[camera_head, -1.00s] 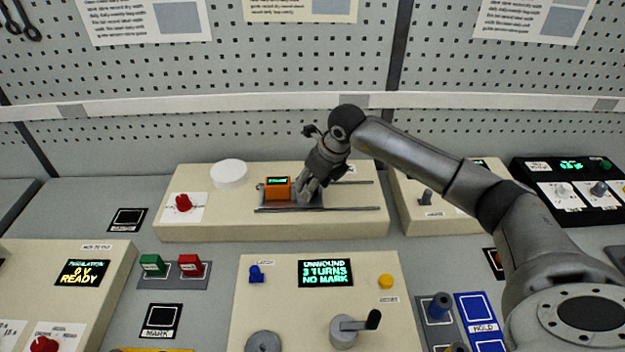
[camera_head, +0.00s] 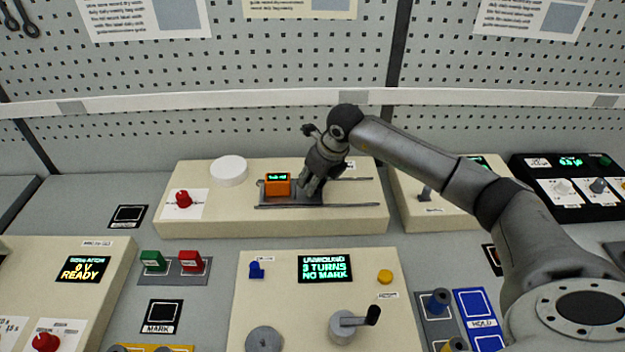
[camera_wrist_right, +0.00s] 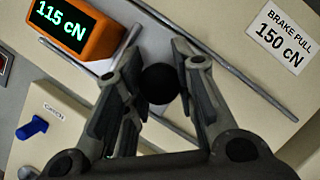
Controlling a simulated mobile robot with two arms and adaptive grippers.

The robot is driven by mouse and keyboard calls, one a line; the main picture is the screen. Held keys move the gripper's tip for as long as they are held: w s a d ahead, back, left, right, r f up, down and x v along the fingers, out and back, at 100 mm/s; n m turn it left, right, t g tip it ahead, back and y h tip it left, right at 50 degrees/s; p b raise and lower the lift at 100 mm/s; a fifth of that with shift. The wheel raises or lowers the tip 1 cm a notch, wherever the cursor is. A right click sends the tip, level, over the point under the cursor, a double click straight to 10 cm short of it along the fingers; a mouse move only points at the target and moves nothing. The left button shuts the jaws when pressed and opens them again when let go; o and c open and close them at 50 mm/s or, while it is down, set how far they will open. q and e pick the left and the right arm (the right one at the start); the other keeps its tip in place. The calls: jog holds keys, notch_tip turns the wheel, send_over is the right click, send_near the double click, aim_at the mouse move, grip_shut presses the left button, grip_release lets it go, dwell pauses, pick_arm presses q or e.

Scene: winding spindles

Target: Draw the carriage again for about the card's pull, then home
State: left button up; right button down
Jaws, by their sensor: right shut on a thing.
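The carriage (camera_head: 291,198) is a dark plate on two rails, bearing an orange box with a green display (camera_head: 277,185). In the right wrist view the orange box (camera_wrist_right: 75,28) reads 115 cN. A card (camera_wrist_right: 281,32) there reads BRAKE PULL 150 cN. My right gripper (camera_head: 308,188) comes down at the carriage's right side. In the wrist view its fingers (camera_wrist_right: 158,84) are shut around a round black knob (camera_wrist_right: 159,83). The knob's lower part is hidden. The carriage sits toward the left of the rails (camera_head: 345,205). My left gripper is not in view.
A front panel display (camera_head: 325,269) reads UNWOUND, 3 TURNS, NO MARK. Near it are a grey crank (camera_head: 345,327), a blue switch (camera_head: 256,270) and a yellow button (camera_head: 385,277). A red knob (camera_head: 183,200) and white disc (camera_head: 229,171) stand left of the carriage. The rails are bare to the right.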

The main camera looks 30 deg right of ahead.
jog(key=s+d+b, duration=0.1)
jog(key=d, duration=0.2)
jog(key=s+d+b, duration=0.1)
jog(key=d, duration=0.2)
jog(key=s+d+b, duration=0.2)
jog(key=shift+s+d+f, duration=0.1)
jog(key=shift+d+f, duration=0.05)
jog(key=shift+d, duration=0.25)
jog(key=shift+s+d, duration=0.2)
jog(key=shift+d, duration=0.15)
jog(key=shift+r, duration=0.2)
jog(key=c, duration=1.2)
grip_release()
jog(key=shift+o, duration=0.2)
jog(key=v, duration=1.2)
